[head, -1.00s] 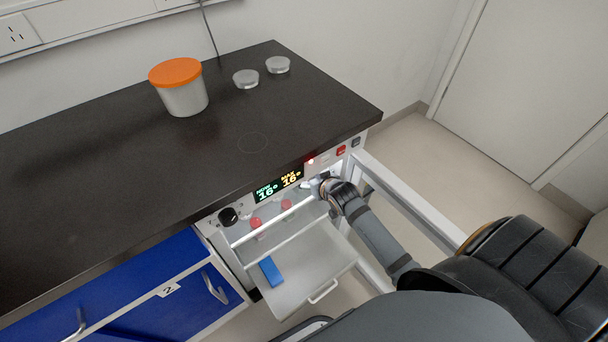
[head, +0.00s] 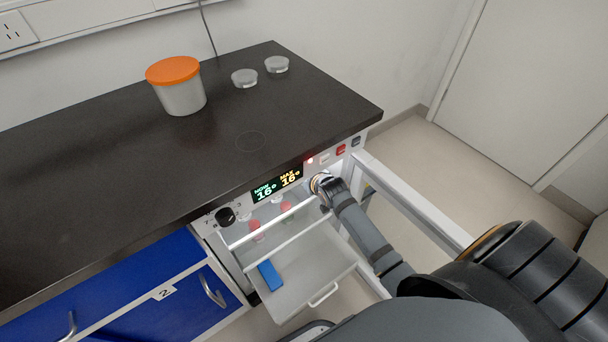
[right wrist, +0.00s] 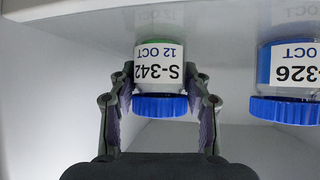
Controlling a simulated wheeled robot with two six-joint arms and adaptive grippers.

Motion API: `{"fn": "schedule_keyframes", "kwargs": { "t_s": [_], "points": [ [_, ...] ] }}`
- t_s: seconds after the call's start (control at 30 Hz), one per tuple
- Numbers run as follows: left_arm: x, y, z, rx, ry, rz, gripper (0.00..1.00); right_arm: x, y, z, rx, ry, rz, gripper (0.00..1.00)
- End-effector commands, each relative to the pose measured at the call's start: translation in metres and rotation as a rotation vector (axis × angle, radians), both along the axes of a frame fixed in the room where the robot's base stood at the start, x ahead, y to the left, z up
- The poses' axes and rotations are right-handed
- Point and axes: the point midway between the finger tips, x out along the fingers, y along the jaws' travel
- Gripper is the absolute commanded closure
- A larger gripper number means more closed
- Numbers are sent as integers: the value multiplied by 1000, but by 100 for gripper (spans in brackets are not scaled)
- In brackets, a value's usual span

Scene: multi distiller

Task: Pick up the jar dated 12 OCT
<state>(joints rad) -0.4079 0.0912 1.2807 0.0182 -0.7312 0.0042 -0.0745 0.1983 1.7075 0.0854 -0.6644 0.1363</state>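A clear jar with a blue lid and a white label reading S-342, 12 OCT (right wrist: 160,72) appears upside down in the right wrist view. My right gripper (right wrist: 161,80) has one finger on each side of this jar. A narrow gap shows beside the lid on the right, so the fingers look open around it. In the head view my right arm reaches into the small lit fridge under the counter, and its fingers are hidden inside. A second blue-lidded jar (right wrist: 291,78) stands to the right, its label ending in 326 and its date partly cut off. My left gripper is not in view.
The fridge's open door (head: 305,282) hangs below with a blue block (head: 270,275) on it. Red-lidded jars (head: 255,230) sit behind the shelf rail. A white tub with an orange lid (head: 180,90) and two small dishes (head: 245,78) stand on the black counter (head: 310,105).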

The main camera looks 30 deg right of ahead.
Motion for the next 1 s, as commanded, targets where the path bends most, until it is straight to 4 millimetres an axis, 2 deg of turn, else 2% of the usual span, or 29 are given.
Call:
{"fn": "schedule_keyframes", "kwargs": {
  "t_s": [0.03, 0.17, 0.57, 0.7, 0.87, 1.0],
  "points": [
    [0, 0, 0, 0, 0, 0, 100, 0, 0, 0, 0, 0, 0, 68],
    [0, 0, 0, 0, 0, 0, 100, 0, 0, 0, 0, 0, 0, 85],
    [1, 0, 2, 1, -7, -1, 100, 0, 0, 6, 0, -2, 0, 86],
    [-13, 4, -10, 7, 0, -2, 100, -1, 0, 18, -1, 0, 1, 86],
    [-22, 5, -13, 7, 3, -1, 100, -38, 2, 16, -2, 3, 2, 86],
    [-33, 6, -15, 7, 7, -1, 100, -79, 4, 16, -2, 6, 2, 86]
  ]
}}
